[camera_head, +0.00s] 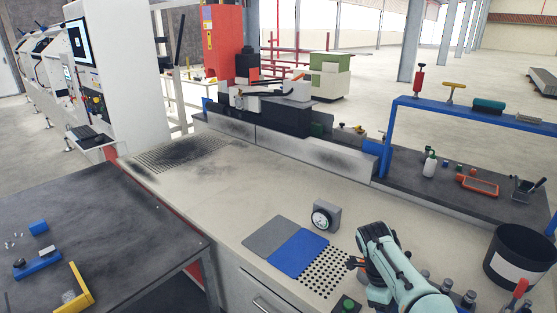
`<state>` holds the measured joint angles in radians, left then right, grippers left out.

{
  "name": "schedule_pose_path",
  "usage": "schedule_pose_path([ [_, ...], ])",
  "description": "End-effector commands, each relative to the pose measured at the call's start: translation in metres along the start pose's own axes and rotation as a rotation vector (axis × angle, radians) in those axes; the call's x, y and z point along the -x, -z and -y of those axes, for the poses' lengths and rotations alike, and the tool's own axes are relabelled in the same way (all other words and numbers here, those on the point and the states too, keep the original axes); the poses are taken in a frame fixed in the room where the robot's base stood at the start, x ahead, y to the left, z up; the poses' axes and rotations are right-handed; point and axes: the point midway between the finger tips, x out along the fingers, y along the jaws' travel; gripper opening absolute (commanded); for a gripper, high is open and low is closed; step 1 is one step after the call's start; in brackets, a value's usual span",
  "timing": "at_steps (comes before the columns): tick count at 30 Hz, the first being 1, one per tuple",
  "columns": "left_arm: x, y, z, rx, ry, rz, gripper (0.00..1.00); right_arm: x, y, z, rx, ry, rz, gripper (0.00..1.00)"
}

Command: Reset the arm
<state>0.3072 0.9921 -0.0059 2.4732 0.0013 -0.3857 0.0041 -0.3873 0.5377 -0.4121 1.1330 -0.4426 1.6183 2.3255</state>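My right arm (393,272) comes in from the bottom right, teal and grey, folded above the right part of the pale workbench (225,195). Small dark parts at its left side, perhaps my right gripper (353,263), show beside the perforated plate (324,274). They are too small to tell whether the fingers are open or shut, and I see nothing held. My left arm and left gripper are not in view.
A black bin (519,258) and several small bottles stand to the right. A blue rack (470,112) rises behind. The bench's left half is clear.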

Motion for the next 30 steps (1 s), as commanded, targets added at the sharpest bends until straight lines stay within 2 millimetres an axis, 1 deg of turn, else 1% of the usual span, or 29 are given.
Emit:
schedule_pose_path([
  [1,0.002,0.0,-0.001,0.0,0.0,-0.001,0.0,-0.032,-0.015,-0.001,0.121,-0.022,0.009,0.51],
  [5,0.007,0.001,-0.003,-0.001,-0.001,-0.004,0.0,-0.101,-0.051,-0.011,0.433,-0.045,0.086,0.51],
  [6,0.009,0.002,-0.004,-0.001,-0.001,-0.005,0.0,-0.124,-0.06,-0.017,0.529,-0.053,0.116,0.51],
  [8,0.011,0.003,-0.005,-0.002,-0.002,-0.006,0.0,-0.16,-0.074,-0.031,0.68,-0.061,0.169,0.51],
  [9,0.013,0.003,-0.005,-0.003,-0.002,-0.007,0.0,-0.185,-0.082,-0.042,0.782,-0.064,0.21,0.51],
  [11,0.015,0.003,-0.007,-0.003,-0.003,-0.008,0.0,-0.223,-0.092,-0.065,0.935,-0.062,0.28,0.51],
  [12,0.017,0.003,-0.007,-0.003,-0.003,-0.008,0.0,-0.247,-0.098,-0.083,1.036,-0.054,0.332,0.51],
  [14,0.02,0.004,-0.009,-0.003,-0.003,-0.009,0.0,-0.279,-0.103,-0.112,1.175,-0.031,0.408,0.51],
  [15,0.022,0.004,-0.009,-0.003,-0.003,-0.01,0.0,-0.298,-0.105,-0.132,1.261,-0.009,0.457,0.51],
  [16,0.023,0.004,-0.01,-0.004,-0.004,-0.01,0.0,-0.31,-0.105,-0.147,1.321,0.011,0.492,0.51],
  [17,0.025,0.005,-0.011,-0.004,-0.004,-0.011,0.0,-0.322,-0.105,-0.164,1.379,0.033,0.525,0.51],
  [18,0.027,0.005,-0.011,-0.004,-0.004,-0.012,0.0,-0.334,-0.103,-0.185,1.452,0.067,0.565,0.51],
  [19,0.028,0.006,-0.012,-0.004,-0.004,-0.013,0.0,-0.342,-0.101,-0.201,1.503,0.095,0.591,0.51],
  [21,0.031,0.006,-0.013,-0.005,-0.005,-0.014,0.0,-0.355,-0.095,-0.235,1.61,0.163,0.637,0.51],
  [24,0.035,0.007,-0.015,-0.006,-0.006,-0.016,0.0,-0.363,-0.083,-0.273,1.731,0.253,0.669,0.51],
  [27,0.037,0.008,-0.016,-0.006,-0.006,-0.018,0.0,-0.364,-0.074,-0.297,1.817,0.322,0.673,0.51],
  [30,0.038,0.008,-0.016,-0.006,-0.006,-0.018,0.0,-0.364,-0.068,-0.31,1.868,0.363,0.668,0.51],
])
